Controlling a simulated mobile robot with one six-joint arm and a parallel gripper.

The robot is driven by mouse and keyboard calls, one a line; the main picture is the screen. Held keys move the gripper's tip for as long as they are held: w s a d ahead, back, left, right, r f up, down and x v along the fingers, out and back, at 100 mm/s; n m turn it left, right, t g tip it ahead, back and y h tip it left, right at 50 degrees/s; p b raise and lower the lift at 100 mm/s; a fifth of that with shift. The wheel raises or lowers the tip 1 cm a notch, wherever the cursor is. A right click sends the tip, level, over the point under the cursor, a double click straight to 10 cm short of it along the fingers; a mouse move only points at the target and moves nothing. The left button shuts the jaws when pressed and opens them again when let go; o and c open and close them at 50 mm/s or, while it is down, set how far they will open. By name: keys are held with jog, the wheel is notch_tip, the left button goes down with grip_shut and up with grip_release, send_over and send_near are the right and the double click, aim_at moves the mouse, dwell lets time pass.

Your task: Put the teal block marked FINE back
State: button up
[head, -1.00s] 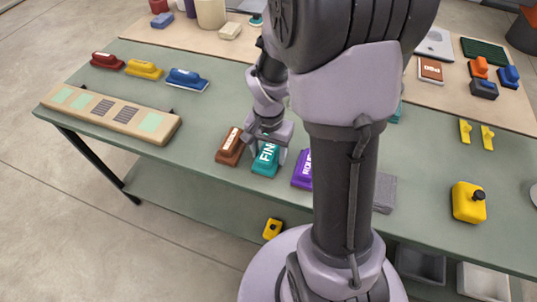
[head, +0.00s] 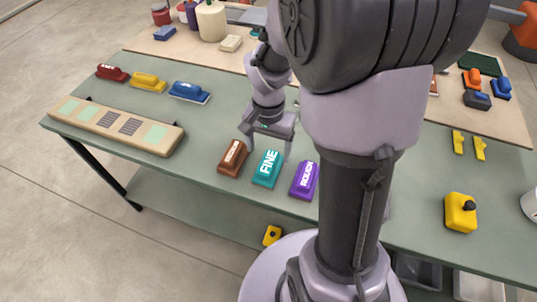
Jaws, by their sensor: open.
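The teal block marked FINE (head: 267,169) lies on the green table near its front edge. A brown marked block (head: 232,158) lies just left of it and a purple marked block (head: 304,180) just right of it, with small gaps between. My gripper (head: 266,150) is open and empty, with its fingers spread behind and above the teal block's far end. The gripper looks clear of the block. My arm hides part of the table to the right.
A tan board with patches (head: 115,127) lies at the left edge. Red (head: 112,73), yellow (head: 146,82) and blue (head: 189,91) handled blocks stand behind it. The table's middle left is clear.

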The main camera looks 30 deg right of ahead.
aim_at(268, 163)
jog(key=s+a+r+n+t+p, duration=0.15)
jog(key=a+r, duration=0.35)
jog(key=r, duration=0.6)
jog(key=s+a+r+n+t+y, duration=0.2)
jog(key=s+a+r+n+t, duration=0.2)
jog(key=s+a+r, duration=0.3)
jog(key=s+a, duration=0.2)
jog(key=shift+s+a, duration=0.25)
jog(key=shift+s, duration=0.1)
jog(key=shift+n, duration=0.25)
